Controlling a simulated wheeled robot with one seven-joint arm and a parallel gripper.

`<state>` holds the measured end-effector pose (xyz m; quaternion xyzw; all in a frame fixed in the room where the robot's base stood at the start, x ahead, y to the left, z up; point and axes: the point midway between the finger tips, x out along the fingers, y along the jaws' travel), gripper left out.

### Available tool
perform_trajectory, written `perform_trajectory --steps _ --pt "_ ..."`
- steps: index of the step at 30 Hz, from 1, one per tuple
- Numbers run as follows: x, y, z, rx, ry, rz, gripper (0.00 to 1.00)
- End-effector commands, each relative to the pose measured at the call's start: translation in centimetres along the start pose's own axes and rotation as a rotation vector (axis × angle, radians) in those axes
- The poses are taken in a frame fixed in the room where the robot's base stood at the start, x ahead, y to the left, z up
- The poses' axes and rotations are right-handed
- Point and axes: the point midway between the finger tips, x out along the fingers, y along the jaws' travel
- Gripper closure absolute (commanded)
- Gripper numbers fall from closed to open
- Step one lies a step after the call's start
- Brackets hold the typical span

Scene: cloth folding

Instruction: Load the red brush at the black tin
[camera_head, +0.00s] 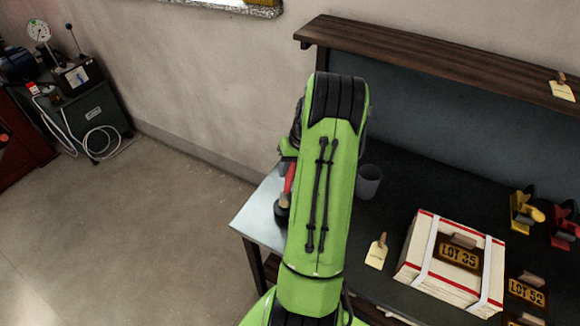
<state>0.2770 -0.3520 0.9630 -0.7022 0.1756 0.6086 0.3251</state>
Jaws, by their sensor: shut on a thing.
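The red brush (289,180) is upright with a slight tilt, just left of my green arm near the left end of the workbench. My gripper (287,166) is mostly hidden behind the arm and is shut on the brush's upper part. The brush's pale lower part (284,200) is at the black tin (281,213), which stands on the bench's bare metal end. The tin is small in view and partly covered by the arm. I cannot tell whether the bristles are inside the tin or just above it.
A grey cup (368,181) stands close right of my arm. A banded stack labelled LOT 35 (450,262), a tag (377,252), and yellow (524,210) and red (564,226) holders are farther right. A wooden shelf (430,58) overhangs the bench's back.

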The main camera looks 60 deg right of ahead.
Motion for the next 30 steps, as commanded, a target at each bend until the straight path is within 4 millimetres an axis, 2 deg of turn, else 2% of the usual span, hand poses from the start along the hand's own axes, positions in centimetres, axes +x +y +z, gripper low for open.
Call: perform_trajectory --steps 30 --pt "0.36 0.06 0.01 -0.001 0.000 0.000 0.97"
